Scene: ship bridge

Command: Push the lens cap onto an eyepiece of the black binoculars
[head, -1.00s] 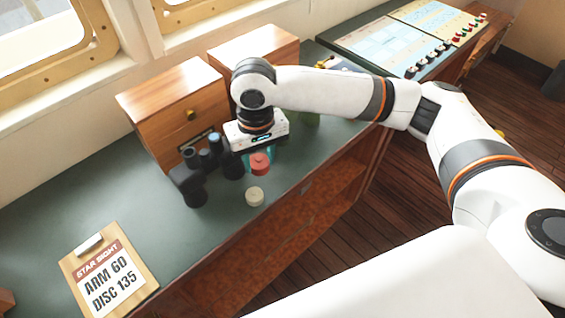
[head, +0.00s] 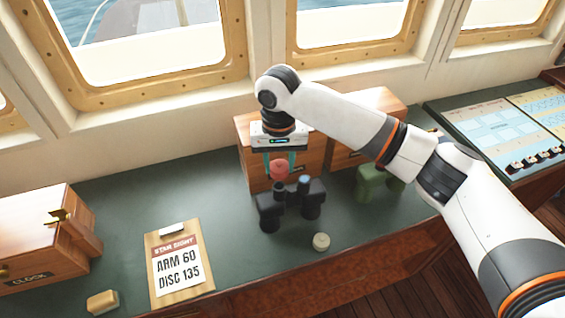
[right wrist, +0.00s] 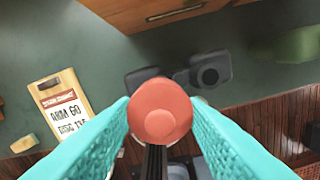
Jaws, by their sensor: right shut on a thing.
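The black binoculars (head: 270,208) stand upright on the green desk top, their two eyepieces pointing up. They show partly in the right wrist view (right wrist: 210,70), beyond the cap. My right gripper (head: 280,165) points down with its teal fingers shut on a red round lens cap (head: 279,170). The right wrist view shows the cap (right wrist: 160,112) between the fingertips, a small round knob facing the camera. In the head view the cap appears just above the left eyepiece (head: 279,187); whether it touches is unclear. My left gripper is not in view.
A cream round piece (head: 321,242) stands in front of the binoculars. Green binoculars (head: 370,182) stand to the right. Wooden boxes (head: 245,140) are close behind. A star sight board (head: 205,290) lies left, near a clock box (head: 40,230). Desk between is clear.

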